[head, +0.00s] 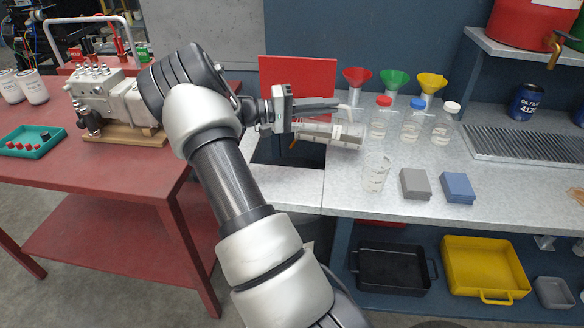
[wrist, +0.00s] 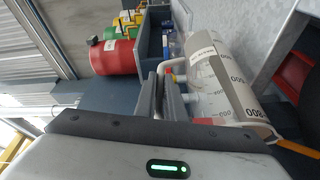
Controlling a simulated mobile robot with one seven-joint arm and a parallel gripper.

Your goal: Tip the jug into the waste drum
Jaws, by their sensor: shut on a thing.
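My gripper (head: 335,104) is shut on the handle of a clear graduated jug (head: 345,135). The jug hangs tilted nearly on its side above the bench, over or close to a dark opening. In the wrist view the jug (wrist: 225,85) shows its markings and a pale label, with its handle between my gripper's fingers (wrist: 170,88). I cannot tell whether liquid is in it. A red upright panel (head: 298,80) stands behind the opening. I cannot clearly identify the waste drum; a dark rounded shape (head: 306,224) shows partly below the bench, behind my arm.
Three capped bottles (head: 411,124) stand right of the jug, with funnels (head: 394,80) behind. A clear beaker (head: 376,174), a grey box (head: 415,184) and a blue box (head: 457,188) are in front. A red table (head: 120,190) bears an engine part (head: 100,98) at left.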

